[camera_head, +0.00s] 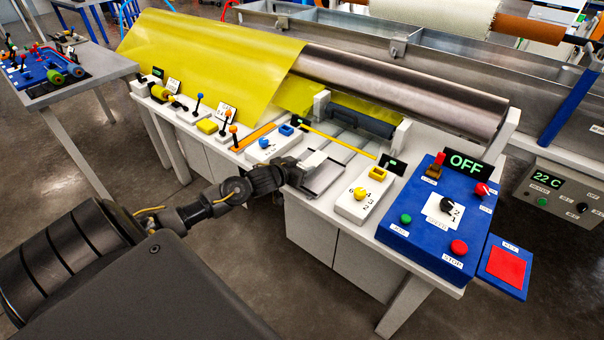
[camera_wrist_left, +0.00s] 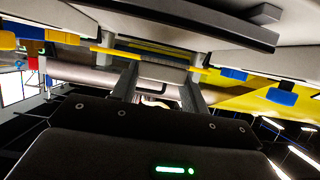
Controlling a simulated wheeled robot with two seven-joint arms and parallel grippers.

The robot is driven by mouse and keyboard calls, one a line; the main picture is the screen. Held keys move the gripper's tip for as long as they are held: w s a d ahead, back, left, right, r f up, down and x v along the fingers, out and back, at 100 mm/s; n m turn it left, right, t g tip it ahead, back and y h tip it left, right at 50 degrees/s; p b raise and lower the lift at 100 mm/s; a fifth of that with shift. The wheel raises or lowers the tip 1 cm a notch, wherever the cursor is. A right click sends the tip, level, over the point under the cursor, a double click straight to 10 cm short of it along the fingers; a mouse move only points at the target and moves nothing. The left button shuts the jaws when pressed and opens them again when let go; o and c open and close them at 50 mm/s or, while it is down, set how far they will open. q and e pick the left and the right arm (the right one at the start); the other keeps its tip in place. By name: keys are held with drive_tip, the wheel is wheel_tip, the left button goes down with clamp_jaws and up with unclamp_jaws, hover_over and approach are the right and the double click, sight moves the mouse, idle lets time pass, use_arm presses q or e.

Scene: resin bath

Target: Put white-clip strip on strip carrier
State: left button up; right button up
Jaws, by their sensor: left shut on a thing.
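My left gripper (camera_head: 300,168) is at the front edge of the bench, shut on a small pale piece (camera_head: 314,159) that I take to be the clip of the white-clip strip. The rest of the strip is hard to make out. In the left wrist view my left gripper (camera_wrist_left: 160,72) has its two fingers on either side of a pale block. A grey metal plate (camera_head: 326,178) lies just right of the gripper, with pale rails behind it. A thin yellow bar (camera_head: 340,141) crosses above the rails. I cannot tell which part is the strip carrier. My right gripper is not in view.
A blue-and-white control box (camera_head: 268,146) is left of the gripper, a white box with a yellow knob (camera_head: 360,195) right. A blue panel reading OFF (camera_head: 440,215) stands further right. A steel roller (camera_head: 400,88) and yellow sheet (camera_head: 200,50) are behind.

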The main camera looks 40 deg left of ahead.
use_arm(q)
drive_tip(key=shift+f, duration=1.35)
drive_tip(key=shift+d, duration=0.1)
drive_tip(key=shift+f, duration=0.2)
drive_tip(key=o, duration=1)
drive_tip(key=shift+r, duration=0.15)
drive_tip(key=v, duration=1.2)
drive_tip(key=shift+r+p, duration=0.1)
drive_tip(key=shift+p, duration=0.2)
